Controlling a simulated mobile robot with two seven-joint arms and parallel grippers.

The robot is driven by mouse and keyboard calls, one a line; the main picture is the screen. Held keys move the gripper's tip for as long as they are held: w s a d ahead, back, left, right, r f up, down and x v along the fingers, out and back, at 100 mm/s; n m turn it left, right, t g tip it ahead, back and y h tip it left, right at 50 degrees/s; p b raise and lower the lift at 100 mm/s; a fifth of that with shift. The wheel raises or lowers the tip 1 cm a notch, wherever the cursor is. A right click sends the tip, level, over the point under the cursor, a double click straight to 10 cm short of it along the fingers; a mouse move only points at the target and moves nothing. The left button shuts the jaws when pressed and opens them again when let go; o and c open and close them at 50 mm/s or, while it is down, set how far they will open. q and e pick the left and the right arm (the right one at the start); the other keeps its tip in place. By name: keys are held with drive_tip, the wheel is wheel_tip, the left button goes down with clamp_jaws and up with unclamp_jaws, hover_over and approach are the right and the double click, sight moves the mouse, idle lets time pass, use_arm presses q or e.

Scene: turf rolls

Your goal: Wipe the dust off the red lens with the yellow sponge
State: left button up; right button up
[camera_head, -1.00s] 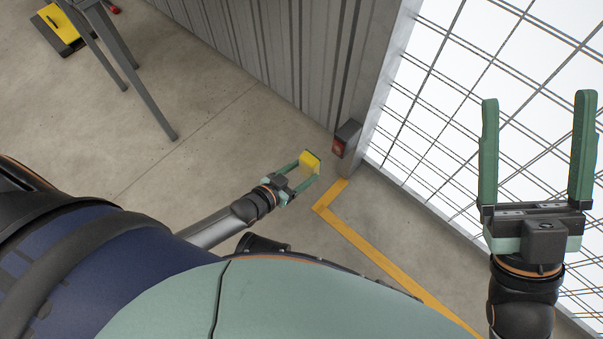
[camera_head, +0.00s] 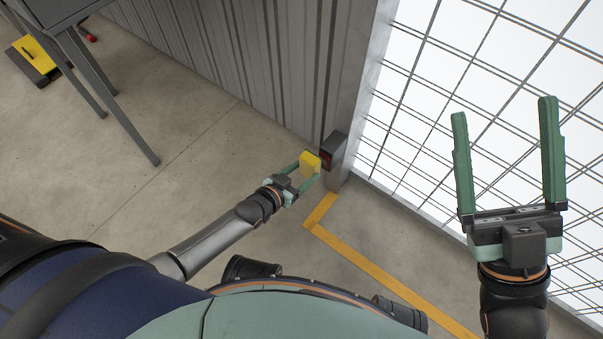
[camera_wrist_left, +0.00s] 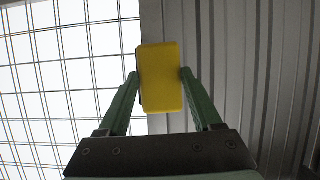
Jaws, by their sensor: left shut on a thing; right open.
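The yellow sponge (camera_head: 310,161) is held between the fingers of my left gripper (camera_head: 308,170), which is shut on it. In the left wrist view the sponge (camera_wrist_left: 161,78) sits between the two green fingertips (camera_wrist_left: 160,76) and hides what lies behind it. The red lens (camera_head: 326,159) is on a dark box (camera_head: 336,145) fixed low at the wall's corner post. The sponge is just left of the lens; I cannot tell whether they touch. Dust on the lens is too small to make out. My right gripper (camera_head: 508,160) is open and empty, in front of the mesh.
A corrugated metal wall (camera_head: 250,60) meets a wire mesh fence (camera_head: 480,80) at the post. A grey table (camera_head: 90,60) stands at the left, with a yellow and black object (camera_head: 38,57) on the floor beyond. A yellow line (camera_head: 350,252) marks the clear concrete floor.

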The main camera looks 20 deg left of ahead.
use_arm(q)
drive_tip(key=shift+w+d, duration=0.3)
drive_tip(key=shift+w, duration=0.55)
idle(0.5)
drive_tip(key=shift+d, duration=0.1)
